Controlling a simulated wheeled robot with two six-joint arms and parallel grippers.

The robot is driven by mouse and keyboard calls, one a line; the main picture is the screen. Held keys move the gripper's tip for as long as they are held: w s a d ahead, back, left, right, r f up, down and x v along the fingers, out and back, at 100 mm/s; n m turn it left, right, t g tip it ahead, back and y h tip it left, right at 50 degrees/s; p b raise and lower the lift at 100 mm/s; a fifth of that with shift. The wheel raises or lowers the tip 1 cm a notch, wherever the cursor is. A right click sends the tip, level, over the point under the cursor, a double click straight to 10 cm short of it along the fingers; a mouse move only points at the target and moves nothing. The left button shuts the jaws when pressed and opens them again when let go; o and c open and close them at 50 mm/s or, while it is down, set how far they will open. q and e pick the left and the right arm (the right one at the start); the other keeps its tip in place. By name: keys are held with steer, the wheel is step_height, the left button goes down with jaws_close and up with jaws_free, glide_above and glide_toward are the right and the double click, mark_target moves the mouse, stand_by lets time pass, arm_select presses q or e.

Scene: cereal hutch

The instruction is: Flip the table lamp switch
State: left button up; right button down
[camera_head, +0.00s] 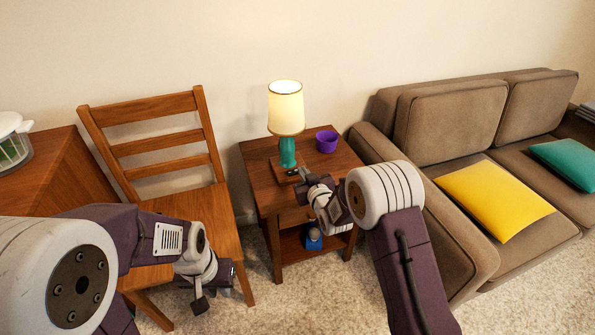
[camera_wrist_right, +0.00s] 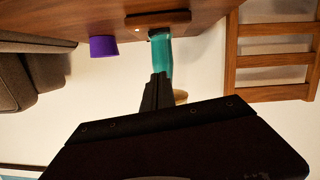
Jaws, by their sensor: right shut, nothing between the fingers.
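The table lamp (camera_head: 286,110) has a bright cream shade, a teal body and a wooden base, and stands upright on the small wooden side table (camera_head: 330,165). My right gripper (camera_head: 294,173) is shut and empty, low in front of the lamp base. In the right wrist view, which looks upside down, the gripper's fingers (camera_wrist_right: 159,80) point at the teal lamp body (camera_wrist_right: 162,58), with the wooden lamp base (camera_wrist_right: 158,18) above it. I cannot tell whether they touch, and I cannot make out the switch clearly. My left gripper (camera_head: 200,302) hangs low by the chair, its fingers unclear.
A wooden chair (camera_head: 160,145) is left of the side table and a brown sofa (camera_head: 450,125) right. A blue item (camera_head: 313,238) sits on the lower shelf.

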steer(key=b, duration=0.3)
glide_above(297, 177)
steer(key=f, duration=0.2)
steer(key=shift+a+f, duration=0.25)
steer(key=shift+f, duration=0.05)
steer(key=f, duration=0.2)
steer(key=shift+d+f+b, duration=0.3)
steer(key=shift+f+b, duration=0.05)
steer(key=shift+f, duration=0.4)
